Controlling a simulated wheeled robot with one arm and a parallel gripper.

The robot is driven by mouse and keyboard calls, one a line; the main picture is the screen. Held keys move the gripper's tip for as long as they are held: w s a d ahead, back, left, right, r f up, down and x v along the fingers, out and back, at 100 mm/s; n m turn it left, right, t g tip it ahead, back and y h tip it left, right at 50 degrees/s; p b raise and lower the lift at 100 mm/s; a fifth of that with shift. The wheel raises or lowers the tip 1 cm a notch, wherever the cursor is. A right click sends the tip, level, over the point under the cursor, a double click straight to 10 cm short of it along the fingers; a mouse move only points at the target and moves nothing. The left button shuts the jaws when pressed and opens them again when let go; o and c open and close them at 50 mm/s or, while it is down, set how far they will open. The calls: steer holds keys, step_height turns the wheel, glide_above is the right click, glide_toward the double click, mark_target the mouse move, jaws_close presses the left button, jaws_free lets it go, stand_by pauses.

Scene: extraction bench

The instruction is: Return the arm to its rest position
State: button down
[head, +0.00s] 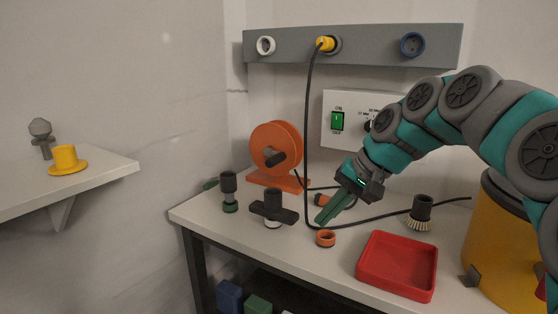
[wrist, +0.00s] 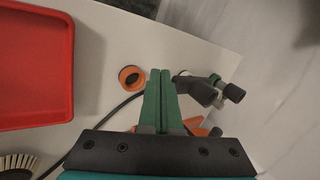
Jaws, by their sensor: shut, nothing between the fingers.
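My gripper (head: 330,213) has green fingers and points down and left over the bench (head: 190,214). In the wrist view my gripper (wrist: 160,74) shows both fingers lying together with nothing between them. The arm reaches in from the right side of the head view. Near the fingertips lies an orange ring (head: 325,238), apart from them in the picture; it also shows in the wrist view (wrist: 132,70). How high the fingertips are above the bench top is hard to tell.
A red tray (head: 433,262) sits at the front right, with a brush (head: 421,214) behind it. A black cable hangs from a yellow plug (head: 326,43) and passes behind my gripper. An orange reel (head: 270,140), dark fittings (head: 272,207) and a yellow drum (head: 490,235) stand around.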

steer(key=s+d+f+n+g+h, duration=0.1)
steer(key=s+f+h, duration=0.1)
steer(key=s+f, duration=0.4)
steer(key=s+d+f+n+g+h, duration=0.1)
steer(key=s+f, duration=0.6)
steer(key=s, duration=0.8)
steer(key=s+d+f+n+g+h, duration=0.1)
steer(key=s+d+f+g+h, duration=0.1)
steer(key=s+f, duration=0.5)
steer(key=s+d+h, duration=0.1)
steer(key=s, duration=0.3)
steer(key=shift+d+f, duration=0.15)
steer(key=shift+d, duration=0.1)
